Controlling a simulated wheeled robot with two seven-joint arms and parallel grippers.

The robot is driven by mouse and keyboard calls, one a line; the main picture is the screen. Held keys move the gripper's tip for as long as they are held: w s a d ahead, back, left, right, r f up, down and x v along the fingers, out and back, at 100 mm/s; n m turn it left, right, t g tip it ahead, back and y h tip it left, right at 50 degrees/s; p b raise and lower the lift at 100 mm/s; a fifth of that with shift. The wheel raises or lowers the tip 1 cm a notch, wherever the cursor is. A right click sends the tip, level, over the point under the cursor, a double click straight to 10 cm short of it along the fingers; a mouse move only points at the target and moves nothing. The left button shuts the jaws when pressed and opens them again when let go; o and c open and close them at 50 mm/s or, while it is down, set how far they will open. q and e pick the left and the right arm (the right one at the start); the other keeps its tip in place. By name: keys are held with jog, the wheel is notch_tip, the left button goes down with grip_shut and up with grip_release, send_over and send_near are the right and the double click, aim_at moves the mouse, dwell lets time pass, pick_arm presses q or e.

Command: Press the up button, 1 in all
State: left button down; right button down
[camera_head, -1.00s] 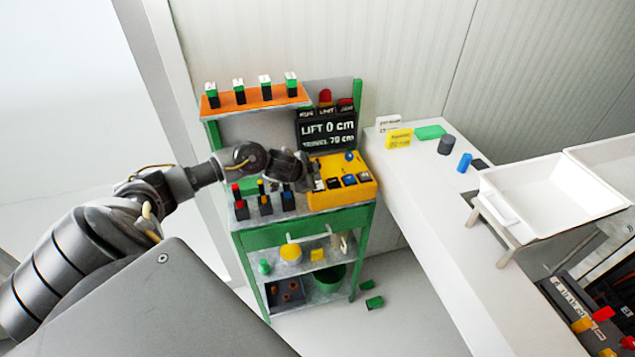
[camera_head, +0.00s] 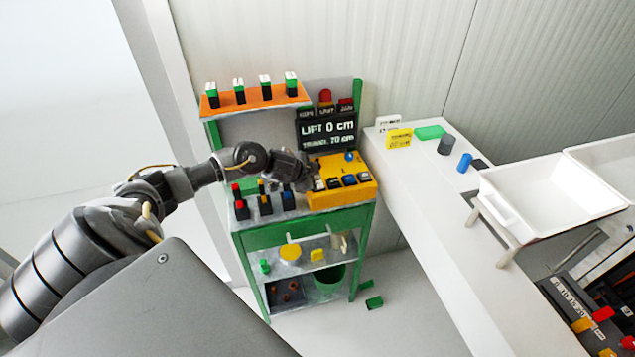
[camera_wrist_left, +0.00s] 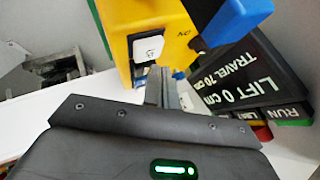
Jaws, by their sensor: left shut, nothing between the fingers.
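The yellow control box (camera_head: 342,199) sits on the green bench, with a row of buttons along its front and a blue knob on top. Their labels are too small to read, so I cannot tell which is the up button. In the left wrist view, a white button (camera_wrist_left: 149,47) on the yellow box (camera_wrist_left: 120,15) lies just beyond my left fingertips (camera_wrist_left: 163,72). The fingers are together and empty; whether they touch the button I cannot tell. In the head view my left gripper (camera_head: 308,177) is at the box's left end. My right gripper is out of view.
A display (camera_head: 327,130) behind the box reads LIFT 0 cm, TRAVEL 70 cm. Several coloured switches (camera_head: 264,203) stand on the bench left of the box. An orange shelf (camera_head: 256,101) is above. A white counter (camera_head: 420,190) lies to the right.

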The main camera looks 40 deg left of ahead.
pick_arm(q)
jog(key=shift+f, duration=0.2)
dwell(0.6)
jog(key=shift+f, duration=0.25)
jog(key=shift+f+b, duration=0.45)
jog(key=shift+f, duration=0.1)
dwell(0.6)
dwell(0.4)
jog(key=shift+r+p, duration=0.95)
jog(key=shift+p, duration=0.15)
jog(key=shift+r, duration=0.1)
notch_tip(320, 180, up, 3)
jog(key=p, duration=0.3)
jog(key=shift+r+p, duration=0.3)
jog(key=shift+r, duration=0.65)
